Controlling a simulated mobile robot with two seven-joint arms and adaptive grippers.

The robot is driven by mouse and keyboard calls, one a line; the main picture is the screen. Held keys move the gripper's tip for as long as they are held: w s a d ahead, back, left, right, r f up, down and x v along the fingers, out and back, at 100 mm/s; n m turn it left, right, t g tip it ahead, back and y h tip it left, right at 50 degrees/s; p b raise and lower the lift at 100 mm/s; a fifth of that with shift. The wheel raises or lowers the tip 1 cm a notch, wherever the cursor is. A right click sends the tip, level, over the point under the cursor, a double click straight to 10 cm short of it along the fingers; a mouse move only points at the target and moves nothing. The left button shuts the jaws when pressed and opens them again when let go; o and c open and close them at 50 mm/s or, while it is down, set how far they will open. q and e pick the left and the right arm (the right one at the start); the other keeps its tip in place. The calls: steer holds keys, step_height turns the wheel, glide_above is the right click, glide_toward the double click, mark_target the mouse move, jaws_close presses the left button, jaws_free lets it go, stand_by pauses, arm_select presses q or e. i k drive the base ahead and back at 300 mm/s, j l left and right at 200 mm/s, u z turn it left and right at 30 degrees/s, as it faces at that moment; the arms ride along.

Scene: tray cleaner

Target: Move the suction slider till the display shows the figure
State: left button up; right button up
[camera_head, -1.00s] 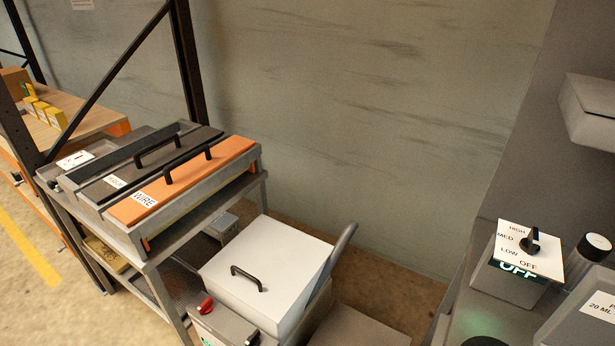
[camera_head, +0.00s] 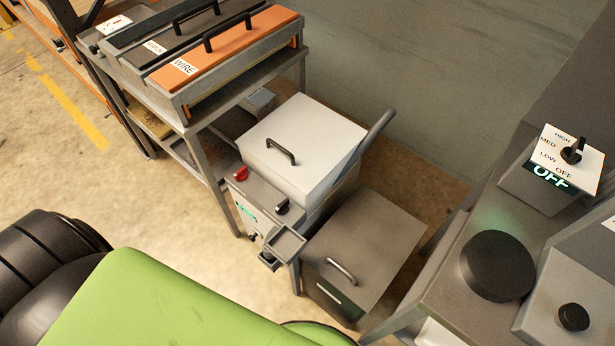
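A control box (camera_head: 553,172) at the right has a white sloped top marked HIGH, MED, LOW and OFF with a black pointer knob (camera_head: 571,151). Its display (camera_head: 551,178) on the front reads OFF. A second control panel (camera_head: 262,199) stands before the white-lidded bin at centre, with a red knob (camera_head: 241,174), a black knob (camera_head: 282,206) and a small lit green display (camera_head: 247,214) whose text is too small to read. I cannot tell which control is the suction slider. Neither gripper is in view.
A white-lidded bin (camera_head: 301,140), a grey lidded box (camera_head: 375,235) and a rack with an orange WIRE lid (camera_head: 235,42) stand near. A grey bench (camera_head: 455,275) with a black round pad (camera_head: 497,266) is at right. Floor is clear at left. My green body fills the bottom.

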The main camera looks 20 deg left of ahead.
mark_target(252, 238)
steer(key=u, duration=1.4)
steer(key=k+j+z, duration=0.3)
steer(key=j, duration=0.45)
steer(key=k+j+z, duration=0.3)
steer(key=j, duration=0.35)
steer(key=k+j+z, duration=0.35)
steer(key=k+j, duration=0.2)
